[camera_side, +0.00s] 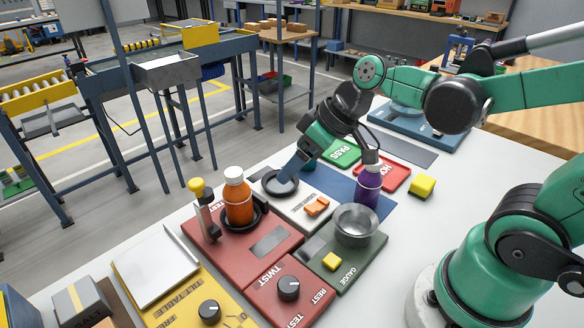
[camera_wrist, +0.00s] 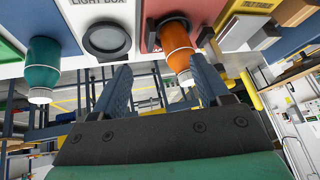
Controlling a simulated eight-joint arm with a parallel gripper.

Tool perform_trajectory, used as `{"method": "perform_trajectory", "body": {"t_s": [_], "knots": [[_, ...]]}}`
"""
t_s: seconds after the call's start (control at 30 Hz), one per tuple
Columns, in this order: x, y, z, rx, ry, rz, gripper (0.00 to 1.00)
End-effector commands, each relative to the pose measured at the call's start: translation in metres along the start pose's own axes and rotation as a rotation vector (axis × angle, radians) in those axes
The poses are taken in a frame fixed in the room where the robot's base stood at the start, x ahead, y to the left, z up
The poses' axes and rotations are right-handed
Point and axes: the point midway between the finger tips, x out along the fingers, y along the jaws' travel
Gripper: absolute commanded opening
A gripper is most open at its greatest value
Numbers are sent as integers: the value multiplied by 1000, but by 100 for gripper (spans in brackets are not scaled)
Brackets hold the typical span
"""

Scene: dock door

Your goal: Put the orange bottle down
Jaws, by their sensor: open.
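The orange bottle (camera_side: 237,199) with a white cap stands upright in a black ring on the red twist-test station (camera_side: 268,241). My gripper (camera_side: 284,178) is to its right and behind it in the side view, by the black ring of the white light box (camera_side: 297,205), and not touching the bottle. In the wrist view my gripper (camera_wrist: 162,68) has its two blue fingers spread with nothing held. There the orange bottle (camera_wrist: 178,50) shows upside down beyond the fingers, closer to the right one.
A purple bottle (camera_side: 368,188) stands behind a metal bowl (camera_side: 354,224) on the green gauge station. A teal bottle (camera_wrist: 42,68) shows at left in the wrist view. A yellow-topped lever (camera_side: 201,197) stands close left of the orange bottle. A red tray (camera_side: 388,172) lies behind.

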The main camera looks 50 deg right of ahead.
Motion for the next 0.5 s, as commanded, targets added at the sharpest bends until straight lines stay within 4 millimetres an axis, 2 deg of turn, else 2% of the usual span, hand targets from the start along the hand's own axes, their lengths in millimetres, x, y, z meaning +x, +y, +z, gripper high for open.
{"method": "perform_trajectory", "body": {"t_s": [0.2,0.3,0.5], "knots": [[-22,10,19,155,49,242,69],[-27,13,21,187,75,289,75],[-28,14,22,202,86,307,75]]}}
